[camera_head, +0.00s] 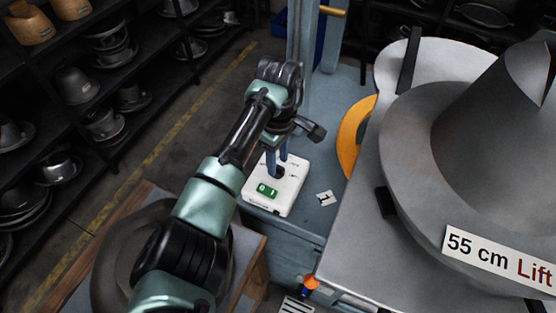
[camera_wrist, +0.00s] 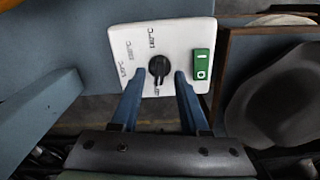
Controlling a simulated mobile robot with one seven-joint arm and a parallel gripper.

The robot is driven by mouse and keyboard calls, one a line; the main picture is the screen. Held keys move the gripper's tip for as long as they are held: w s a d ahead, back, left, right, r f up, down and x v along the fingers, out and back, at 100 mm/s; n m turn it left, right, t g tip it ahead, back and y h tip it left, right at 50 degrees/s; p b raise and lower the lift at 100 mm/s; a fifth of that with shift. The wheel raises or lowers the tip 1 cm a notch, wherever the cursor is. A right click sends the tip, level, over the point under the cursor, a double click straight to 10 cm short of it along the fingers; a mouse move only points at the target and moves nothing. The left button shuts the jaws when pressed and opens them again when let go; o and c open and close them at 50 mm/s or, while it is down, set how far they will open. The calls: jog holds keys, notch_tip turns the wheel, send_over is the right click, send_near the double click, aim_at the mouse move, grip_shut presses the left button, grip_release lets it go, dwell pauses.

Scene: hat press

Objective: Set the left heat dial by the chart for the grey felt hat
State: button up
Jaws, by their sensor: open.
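A white control box (camera_head: 290,190) stands on the blue bench in the head view; it also shows in the wrist view (camera_wrist: 202,27). Its black heat dial (camera_wrist: 159,66) has several temperature marks on its left side, too small to read surely. The dial's pointer direction is unclear. My gripper (camera_wrist: 159,75) is open, with one blue finger on each side of the dial. I cannot tell whether either finger touches it. In the head view my gripper (camera_head: 277,157) reaches down over the box. No readable chart shows. A grey hat-like shape (camera_wrist: 280,105) lies at the wrist view's right.
A green switch (camera_head: 267,190) sits beside the dial. A small white card (camera_head: 326,198) lies right of the box. A large grey form labelled "55 cm Lift" (camera_head: 500,260) fills the right. Dark shelves (camera_head: 150,70) with hat forms stand at left.

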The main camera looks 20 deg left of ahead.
jog(key=shift+f, duration=0.55)
grip_shut()
